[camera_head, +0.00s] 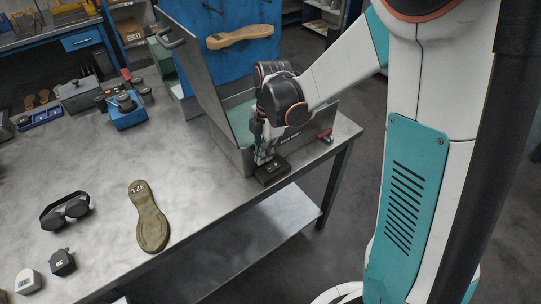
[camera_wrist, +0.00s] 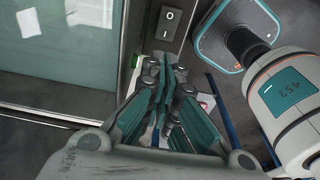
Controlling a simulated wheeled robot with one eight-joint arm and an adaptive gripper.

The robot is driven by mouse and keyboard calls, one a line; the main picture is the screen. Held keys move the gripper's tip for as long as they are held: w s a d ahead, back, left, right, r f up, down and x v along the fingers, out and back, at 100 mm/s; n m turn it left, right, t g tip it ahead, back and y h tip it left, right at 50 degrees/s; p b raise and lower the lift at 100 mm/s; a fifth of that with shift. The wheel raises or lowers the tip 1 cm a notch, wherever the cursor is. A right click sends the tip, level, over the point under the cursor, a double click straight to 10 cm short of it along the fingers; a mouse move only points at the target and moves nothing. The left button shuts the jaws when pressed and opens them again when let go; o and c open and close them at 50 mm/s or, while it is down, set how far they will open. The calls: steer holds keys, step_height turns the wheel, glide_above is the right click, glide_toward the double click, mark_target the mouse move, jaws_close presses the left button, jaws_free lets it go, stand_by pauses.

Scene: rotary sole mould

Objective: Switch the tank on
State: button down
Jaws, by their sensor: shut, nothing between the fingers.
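The tank (camera_head: 228,147) is an open metal box with its lid (camera_head: 196,72) raised, at the right end of the bench. A dark box (camera_head: 273,174) sits at its front near the bench edge. In the wrist view a dark rocker switch (camera_wrist: 169,24) shows O and I marks. The tank's metal rim (camera_wrist: 48,116) and pale green inside lie left of it. My gripper (camera_head: 262,158) points down at the tank's front, close to the dark box. In the wrist view my gripper (camera_wrist: 165,72) is shut and empty, its tips just below the switch. Contact cannot be told.
On the bench (camera_head: 90,170) lie a brown sole (camera_head: 150,215), goggles (camera_head: 66,211), two small weights (camera_head: 62,262) and a blue device (camera_head: 124,109). Another sole (camera_head: 239,36) is behind the tank. The bench's middle is mostly clear.

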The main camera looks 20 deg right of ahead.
step_height(320, 180, up, 10)
steer(key=a+p, duration=0.1)
steer(key=p, duration=0.1)
steer(key=shift+s, duration=0.2)
steer(key=shift+a, duration=0.1)
steer(key=s+d+r+m+t+b, duration=0.1)
steer(key=s+d+r+m+t, duration=0.1)
steer(key=s+m, duration=0.5)
steer(key=s+d+r+m+t+h+b, duration=0.1)
steer(key=s+d+r+m+t, duration=0.2)
steer(key=m, duration=1.1)
steer(key=s+t, duration=0.2)
steer(key=s, duration=0.3)
steer(key=shift+s+r+m+t+b, duration=0.25)
steer(key=shift+r+m+t+b, duration=0.05)
steer(key=shift+r+b, duration=0.1)
